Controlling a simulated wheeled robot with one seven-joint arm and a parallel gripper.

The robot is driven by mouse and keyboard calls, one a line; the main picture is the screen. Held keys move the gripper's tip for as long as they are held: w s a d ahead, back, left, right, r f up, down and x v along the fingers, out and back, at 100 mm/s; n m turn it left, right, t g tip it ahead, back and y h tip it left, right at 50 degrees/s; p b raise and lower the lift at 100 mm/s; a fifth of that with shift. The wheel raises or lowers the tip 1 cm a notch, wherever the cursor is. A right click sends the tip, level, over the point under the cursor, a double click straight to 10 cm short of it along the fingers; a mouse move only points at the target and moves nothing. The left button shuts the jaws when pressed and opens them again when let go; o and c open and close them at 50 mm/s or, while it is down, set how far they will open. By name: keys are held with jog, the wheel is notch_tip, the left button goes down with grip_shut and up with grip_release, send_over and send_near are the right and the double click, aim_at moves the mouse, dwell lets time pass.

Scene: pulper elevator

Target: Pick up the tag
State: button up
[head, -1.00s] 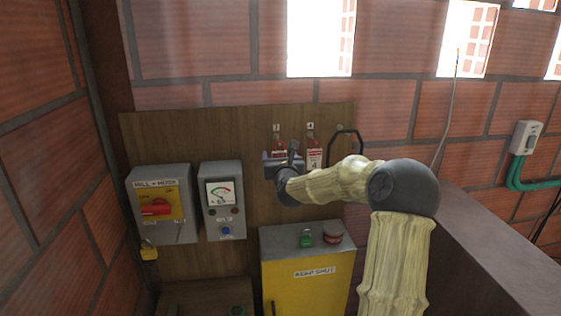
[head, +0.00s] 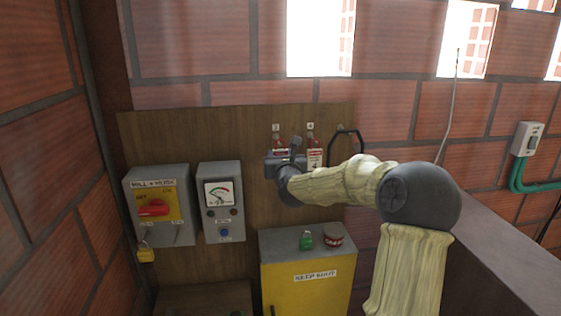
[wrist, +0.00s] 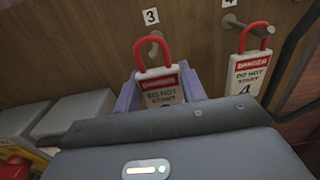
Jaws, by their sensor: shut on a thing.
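Two red-and-white danger tags with red loops hang on a wooden board. The left tag (wrist: 160,84), below the number 3, sits between the two fingers of my gripper (wrist: 160,92), which is shut on it. Its red loop reaches up around the hook below the number, and its lower part is hidden behind the gripper body. In the head view my gripper (head: 288,157) covers most of this tag (head: 280,143). The right tag (wrist: 248,75), below the number 4, hangs free beside my gripper; it also shows in the head view (head: 314,157).
A switch box (head: 160,205) with a red handle and a grey meter box (head: 221,202) are at the left. A black hoop (head: 347,142) stands right of the tags.

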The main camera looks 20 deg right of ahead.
jog(key=v, duration=1.5)
jog(key=shift+s, duration=0.25)
jog(key=shift+a, duration=0.15)
jog(key=shift+w, duration=0.1)
